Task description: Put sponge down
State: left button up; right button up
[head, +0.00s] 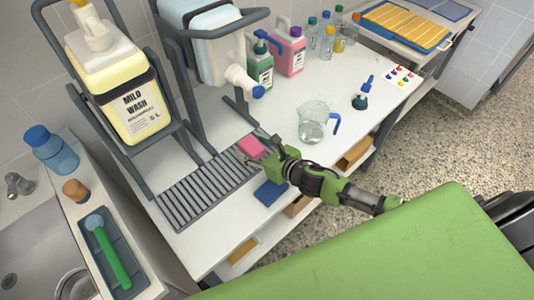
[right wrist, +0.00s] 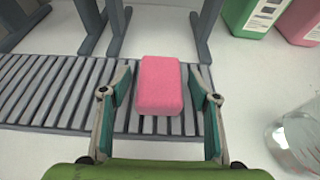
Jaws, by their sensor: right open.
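A pink sponge (head: 251,146) lies at the right end of the grey slatted drain rack (head: 190,192) on the white counter. My right gripper (head: 268,143) is beside the sponge. In the right wrist view the right gripper (right wrist: 161,100) is open, with one finger on each side of the sponge and gaps visible between. My left gripper is not in view.
A glass jug (head: 312,124) stands right of my right gripper. A blue sponge or cloth (head: 270,192) lies at the counter's front edge. A green bottle (head: 260,68) and pink bottle (head: 291,52) stand behind. Dark dispenser stands (head: 240,108) rise behind the rack.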

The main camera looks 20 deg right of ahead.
jog(key=b+v, duration=0.1)
jog(key=v, duration=0.8)
jog(key=shift+s+d, duration=0.1)
jog(key=shift+s, duration=0.05)
jog(key=shift+v, duration=0.8)
